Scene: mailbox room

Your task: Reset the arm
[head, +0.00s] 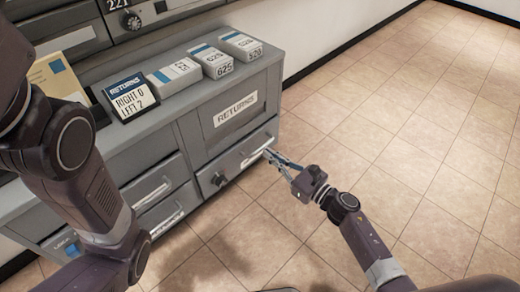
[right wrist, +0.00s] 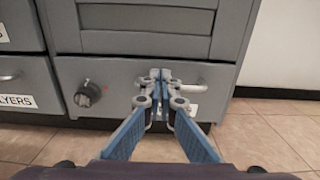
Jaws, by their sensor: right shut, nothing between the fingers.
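My right gripper (head: 268,154) is shut and empty, in front of the lower drawer (head: 236,165) under the RETURNS panel of the grey cabinet. Its blue fingers meet at the tips in the right wrist view (right wrist: 160,78). The fingertips overlap the drawer's handle (right wrist: 188,84) there; I cannot tell whether they touch it. The drawer looks closed, with a dark round knob (right wrist: 88,93) to the left of the handle. My left arm (head: 75,150) crosses the left side of the head view; its gripper is not in view.
On the cabinet top are several labelled white stacks (head: 240,45), a RETURNS counter display (head: 128,97) reading RIGHT 0, LEFT 2, and a tan envelope (head: 58,77). Other drawers (head: 160,185) are at the left. The tiled floor (head: 420,130) on the right is clear.

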